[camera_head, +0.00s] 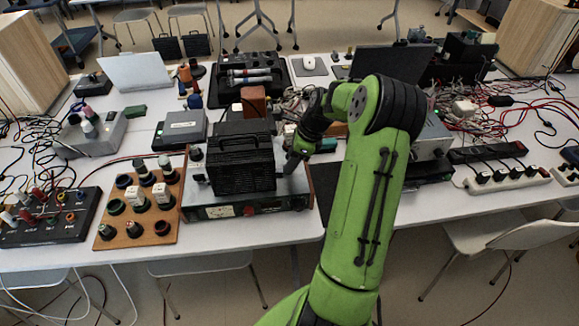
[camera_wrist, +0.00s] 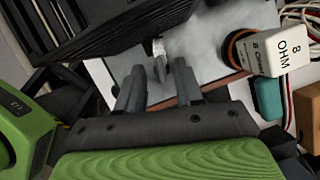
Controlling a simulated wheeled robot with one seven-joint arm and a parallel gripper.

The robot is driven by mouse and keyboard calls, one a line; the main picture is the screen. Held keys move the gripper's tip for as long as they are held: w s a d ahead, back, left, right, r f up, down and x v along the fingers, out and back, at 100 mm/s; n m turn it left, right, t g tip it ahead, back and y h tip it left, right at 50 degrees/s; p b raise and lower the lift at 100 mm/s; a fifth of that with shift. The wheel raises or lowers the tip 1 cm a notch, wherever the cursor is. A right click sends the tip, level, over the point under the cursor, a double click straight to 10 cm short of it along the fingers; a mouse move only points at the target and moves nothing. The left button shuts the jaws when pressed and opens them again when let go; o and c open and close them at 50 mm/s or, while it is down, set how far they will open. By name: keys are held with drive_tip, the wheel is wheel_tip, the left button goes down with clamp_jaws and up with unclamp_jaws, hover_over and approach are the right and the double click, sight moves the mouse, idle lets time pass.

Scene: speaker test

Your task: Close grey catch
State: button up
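A small grey metal catch (camera_wrist: 159,55) sticks out from the edge of a black ribbed case (camera_wrist: 115,28) in the wrist view. In the head view the black case (camera_head: 240,165) stands on a grey-topped instrument; I cannot make out the catch there. My gripper (camera_wrist: 160,67) is open, its two grey fingers apart on either side of the catch's lower end. I cannot tell whether either finger touches it. In the head view my gripper (camera_head: 293,160) is at the right side of the case, partly hidden by my green arm.
The instrument's front panel (camera_head: 245,208) lies below the case. A white 8 OHM block (camera_wrist: 280,55) and a teal block (camera_wrist: 268,97) are close right of my gripper in the wrist view. A wooden board with several sockets (camera_head: 137,228) is left; cables clutter the right.

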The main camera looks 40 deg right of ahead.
drive_tip(key=shift+x, duration=0.75)
drive_tip(key=shift+c, duration=0.4)
clamp_jaws()
drive_tip(key=shift+r+n+p, duration=0.35)
drive_tip(key=shift+n+p, duration=0.35)
drive_tip(key=shift+p, duration=0.5)
drive_tip(key=shift+w+f+n+g+y+p, duration=0.1)
drive_tip(key=shift+n+g+y+p, duration=0.3)
drive_tip(key=shift+n+p, duration=0.3)
drive_tip(key=shift+f, duration=0.15)
